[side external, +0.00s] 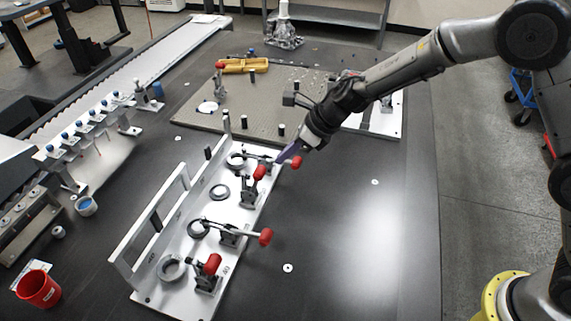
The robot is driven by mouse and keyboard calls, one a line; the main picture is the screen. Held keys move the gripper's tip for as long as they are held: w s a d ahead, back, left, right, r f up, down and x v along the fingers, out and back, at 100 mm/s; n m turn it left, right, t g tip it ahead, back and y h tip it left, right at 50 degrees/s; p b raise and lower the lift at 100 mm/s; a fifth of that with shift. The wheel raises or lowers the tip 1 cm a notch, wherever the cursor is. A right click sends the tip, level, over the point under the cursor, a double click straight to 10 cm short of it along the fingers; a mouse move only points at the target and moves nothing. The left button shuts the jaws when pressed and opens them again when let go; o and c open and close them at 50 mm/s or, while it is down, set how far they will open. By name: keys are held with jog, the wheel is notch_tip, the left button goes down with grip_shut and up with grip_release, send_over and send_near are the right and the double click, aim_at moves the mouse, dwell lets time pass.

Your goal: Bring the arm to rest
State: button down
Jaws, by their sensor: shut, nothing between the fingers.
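My gripper (289,152) is shut and empty. It is at the end of my arm, which reaches in from the upper right. Its fingertips are close to the far red-handled toggle clamp of the white fixture (185,277). I cannot tell whether they touch it. The fixture carries several grey rings in a row and several toggle clamps with red grips. One red grip (265,237) sticks out to the right, and another red grip (213,263) stands up at the near end.
A perforated plate (190,118) with a yellow tool (244,65) lies behind the fixture.

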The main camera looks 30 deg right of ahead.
jog(key=d+r+m+t, duration=0.3)
jog(key=d+r, duration=0.1)
jog(key=r, duration=0.7)
jog(key=d+r+m+t, duration=0.2)
jog(key=d+r, duration=0.2)
jog(key=r, duration=0.7)
jog(key=s+d+r+m+t+h, duration=0.45)
jog(key=s+d+r+m, duration=0.45)
jog(key=d+r+m, duration=0.4)
jog(key=s+d+f+m+g+h, duration=0.1)
jog(key=s+d+f+m+h, duration=0.2)
jog(key=s+m, duration=0.45)
jog(key=s+d+f+m+g+h, duration=0.1)
jog(key=s+d+f+m, duration=0.25)
jog(key=s+m, duration=0.35)
jog(key=s+a+f+m+g+y, duration=0.3)
jog(key=s+f+m+g, duration=0.3)
jog(key=s+f+m, duration=0.6)
jog(key=shift+s+a+f+g, duration=0.15)
jog(key=shift+a+f+g, duration=0.3)
jog(key=shift+a, duration=0.3)
